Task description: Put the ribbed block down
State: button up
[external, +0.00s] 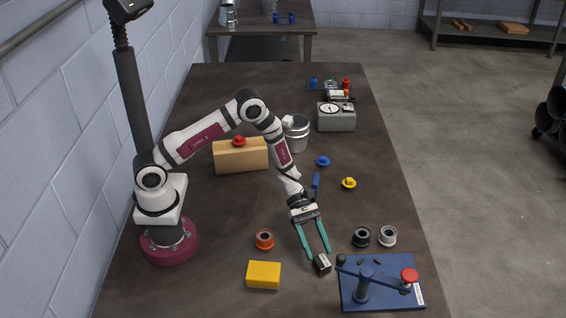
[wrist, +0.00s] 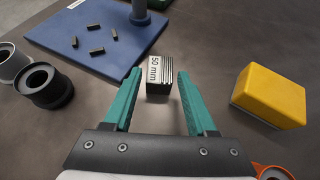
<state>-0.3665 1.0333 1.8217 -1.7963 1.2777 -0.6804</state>
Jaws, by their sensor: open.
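The ribbed block (external: 322,265) is small and dark, with a pale face marked "50 mm". It appears to rest on the dark table beside the blue fixture; in the wrist view the block (wrist: 160,76) sits just at the fingertips, label side up. My gripper (external: 319,256) points down at it with its two teal fingers apart. In the wrist view the gripper (wrist: 159,75) is open, with a gap showing between each finger and the block. The block's underside is hidden.
The blue fixture (external: 350,298) with a red-knobbed lever is close on the right; small dark pins lie on it. A yellow block (external: 264,274) and an orange ring (external: 264,239) lie left. A black ring (external: 361,237) and a grey ring (external: 388,236) stand behind the fixture.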

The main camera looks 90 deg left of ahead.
jog(key=v, duration=0.7)
jog(key=shift+s+a+r, duration=0.1)
jog(key=shift+a+r, duration=0.05)
jog(key=s+d+r+m+g+y, duration=0.2)
jog(key=s+d+r+m+g, duration=0.3)
jog(key=s+r+m, duration=0.45)
jog(key=s+a+r+m+y, duration=0.3)
jog(key=s+m+y, duration=0.2)
jog(key=s+m, duration=0.4)
jog(key=s+a+r+m+y, duration=0.3)
jog(key=s+m+y, duration=0.3)
jog(key=s+m, duration=0.3)
jog(key=shift+a+r, duration=0.35)
jog(key=shift+a, duration=0.2)
